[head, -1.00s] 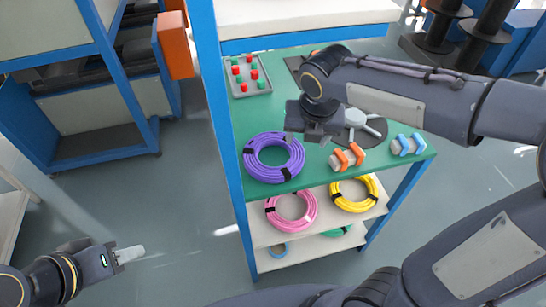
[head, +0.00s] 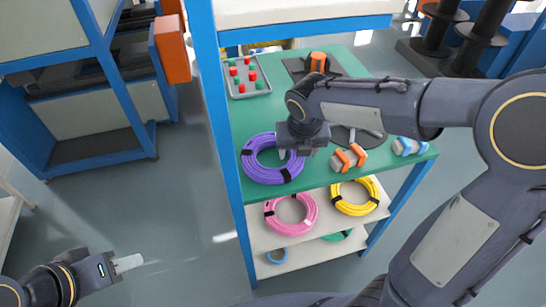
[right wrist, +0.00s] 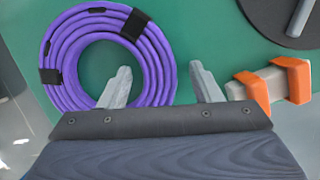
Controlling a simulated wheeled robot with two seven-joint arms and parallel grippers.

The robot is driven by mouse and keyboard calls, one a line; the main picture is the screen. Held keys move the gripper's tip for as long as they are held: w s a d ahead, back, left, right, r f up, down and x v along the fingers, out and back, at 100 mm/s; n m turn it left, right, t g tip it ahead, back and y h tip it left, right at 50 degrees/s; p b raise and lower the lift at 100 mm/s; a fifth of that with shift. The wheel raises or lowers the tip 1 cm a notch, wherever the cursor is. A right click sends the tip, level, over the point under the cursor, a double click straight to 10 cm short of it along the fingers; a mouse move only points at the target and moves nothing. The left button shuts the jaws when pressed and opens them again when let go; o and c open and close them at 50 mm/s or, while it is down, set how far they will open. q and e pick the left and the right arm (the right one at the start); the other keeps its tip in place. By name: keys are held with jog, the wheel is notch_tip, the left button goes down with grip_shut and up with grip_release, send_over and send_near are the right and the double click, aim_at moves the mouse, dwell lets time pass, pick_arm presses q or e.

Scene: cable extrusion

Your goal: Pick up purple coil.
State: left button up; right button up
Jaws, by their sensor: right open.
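The purple coil (head: 262,172) lies flat on the green tabletop (head: 252,118), near its left front corner, with black bands around it. My right gripper (head: 293,153) is at the coil's right edge in the head view. In the right wrist view the coil (right wrist: 65,45) is at the upper left.
Orange-banded grey part (head: 348,158) and blue-banded part (head: 408,146) lie right of the coil. A tray (head: 248,87) of red and green pieces is behind. Pink (head: 291,225) and yellow (head: 355,210) coils sit on the shelf below. A blue post (head: 225,170) stands left.

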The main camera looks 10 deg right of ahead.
jog(key=c, duration=1.2)
jog(key=shift+r, duration=0.1)
